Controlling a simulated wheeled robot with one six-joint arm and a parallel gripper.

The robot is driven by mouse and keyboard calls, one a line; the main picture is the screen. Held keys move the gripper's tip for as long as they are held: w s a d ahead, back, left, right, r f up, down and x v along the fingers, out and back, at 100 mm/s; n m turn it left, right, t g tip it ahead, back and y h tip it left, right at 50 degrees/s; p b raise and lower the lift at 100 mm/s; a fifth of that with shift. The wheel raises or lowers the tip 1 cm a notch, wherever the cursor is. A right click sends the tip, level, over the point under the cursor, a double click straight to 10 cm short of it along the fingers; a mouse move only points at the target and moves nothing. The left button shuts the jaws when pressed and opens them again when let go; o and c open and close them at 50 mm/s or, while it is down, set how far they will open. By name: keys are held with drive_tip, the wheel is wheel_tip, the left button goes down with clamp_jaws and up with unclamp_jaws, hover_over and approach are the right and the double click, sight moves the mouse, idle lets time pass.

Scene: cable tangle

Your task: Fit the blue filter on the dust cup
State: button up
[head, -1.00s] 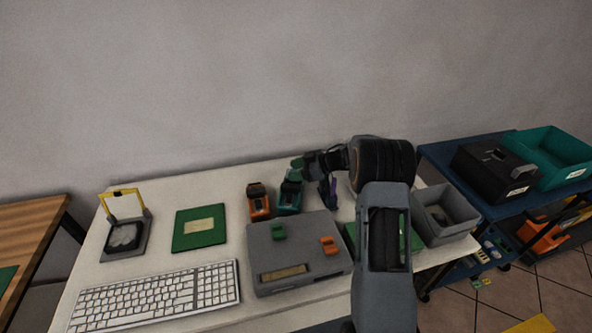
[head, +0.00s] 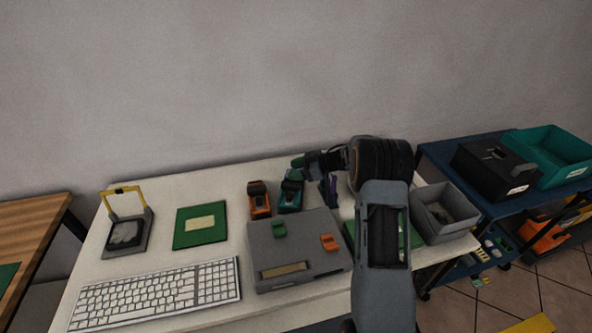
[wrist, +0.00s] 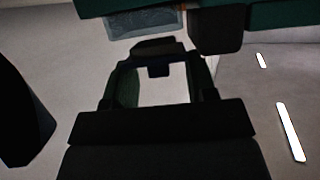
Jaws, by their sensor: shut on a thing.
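My gripper (head: 308,162) is at the back of the white table, above and just behind a teal-and-black device (head: 291,194). It is shut on a small dark green thing (head: 297,162), whose shape is mostly hidden by the jaws. In the wrist view the dark jaws (wrist: 155,85) fill the middle, with dark green surfaces at their inner sides. I cannot make out a blue filter or a dust cup for certain. A narrow purple-blue piece (head: 329,191) stands just right of the teal device, partly behind my arm.
An orange-and-black device (head: 259,200) stands left of the teal one. A grey box (head: 300,262) with green and orange parts lies in front. A keyboard (head: 157,294), green board (head: 200,240) and yellow-framed stand (head: 127,235) are left. A grey bin (head: 462,226) is right.

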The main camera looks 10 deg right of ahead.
drive_tip(key=o, duration=1)
drive_tip(key=shift+s+d+f, duration=0.1)
drive_tip(key=shift+f, duration=0.5)
drive_tip(key=shift+s+d+f, duration=0.1)
drive_tip(key=shift+f, duration=0.45)
drive_tip(key=shift+a, duration=0.1)
drive_tip(key=shift+r, duration=0.25)
drive_tip(key=shift+w+r+p, duration=0.1)
drive_tip(key=shift+r+p, duration=0.2)
drive_tip(key=shift+p, duration=0.3)
drive_tip(key=shift+w+r+p, duration=0.2)
drive_tip(key=shift+r+p, duration=0.45)
drive_tip(key=shift+r, duration=0.05)
drive_tip(key=shift+r, duration=0.15)
drive_tip(key=shift+r+p, duration=2.55)
